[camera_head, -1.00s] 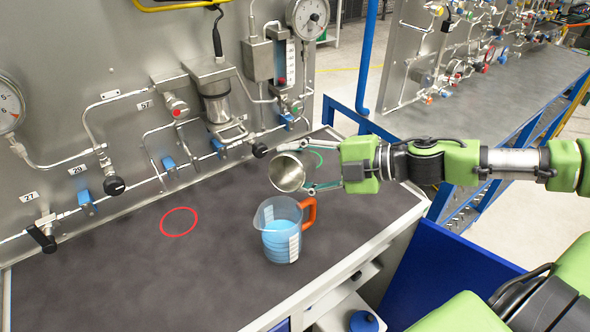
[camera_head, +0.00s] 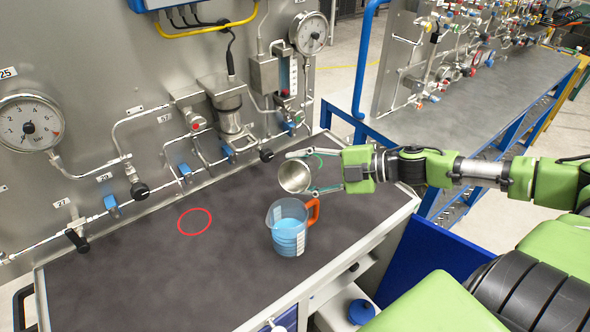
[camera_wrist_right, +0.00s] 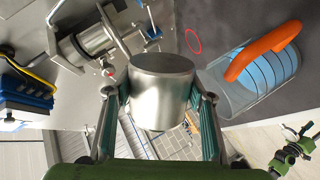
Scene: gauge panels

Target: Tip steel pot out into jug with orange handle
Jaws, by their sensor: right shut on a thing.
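The steel pot (camera_head: 294,176) is held tilted above the far side of the jug, its round mouth turned toward the head camera. I see bare metal inside it and no pouring stream. My right gripper (camera_head: 302,172) is shut on the pot, one finger on each side. In the wrist view the pot (camera_wrist_right: 160,92) sits between the fingers. The clear jug (camera_head: 287,240) stands upright on the bench, with blue liquid inside and its orange handle (camera_head: 314,212) on the right. The jug also shows in the wrist view (camera_wrist_right: 215,88). My left gripper is out of view.
A red ring (camera_head: 195,207) marks the dark bench top (camera_head: 150,270) left of the jug. The panel with valves and a gauge (camera_head: 30,122) stands along the back. The bench is clear left of the jug.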

